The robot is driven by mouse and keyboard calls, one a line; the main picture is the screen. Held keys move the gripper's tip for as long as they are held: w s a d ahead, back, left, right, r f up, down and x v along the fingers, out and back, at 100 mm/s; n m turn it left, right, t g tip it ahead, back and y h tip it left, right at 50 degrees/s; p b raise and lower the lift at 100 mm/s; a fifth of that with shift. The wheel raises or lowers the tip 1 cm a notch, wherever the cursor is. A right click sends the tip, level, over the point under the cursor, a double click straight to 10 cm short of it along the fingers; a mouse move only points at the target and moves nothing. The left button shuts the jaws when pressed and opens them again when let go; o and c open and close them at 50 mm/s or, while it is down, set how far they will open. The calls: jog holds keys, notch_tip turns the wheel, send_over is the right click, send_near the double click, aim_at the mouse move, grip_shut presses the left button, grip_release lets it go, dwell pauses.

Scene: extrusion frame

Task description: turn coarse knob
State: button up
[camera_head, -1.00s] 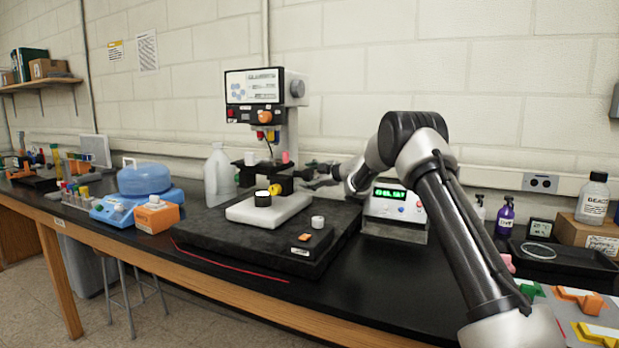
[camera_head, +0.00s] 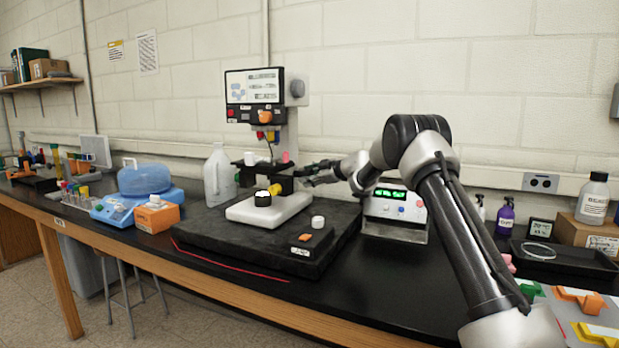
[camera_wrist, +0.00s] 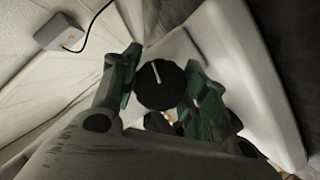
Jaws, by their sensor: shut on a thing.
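A black round knob with a white pointer line (camera_wrist: 160,84) shows in the wrist view. It sits between the two green-padded fingers of my gripper (camera_wrist: 162,92), which is shut on it. In the head view my gripper (camera_head: 308,173) is at the right side of the instrument with the screen, at the height of its stage. The knob cannot be made out there. The instrument (camera_head: 255,92) has a lit screen, an orange knob and a white base (camera_head: 270,208). A yellow part (camera_head: 286,185) shows beside the stage, left of my gripper.
The instrument stands on a black slab (camera_head: 255,245) with a small white cylinder (camera_head: 318,222) on it. A box with a green display (camera_head: 392,205) stands to the right, behind my arm. A white jug (camera_head: 219,175) stands at the left.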

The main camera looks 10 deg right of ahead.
jog(key=m+g+y, duration=0.1)
jog(key=m, duration=0.2)
jog(key=shift+g, duration=0.4)
jog(key=shift+m, duration=0.3)
jog(key=o, duration=1)
jog(key=v, duration=1.2)
jog(key=shift+w, duration=0.1)
dwell(0.5)
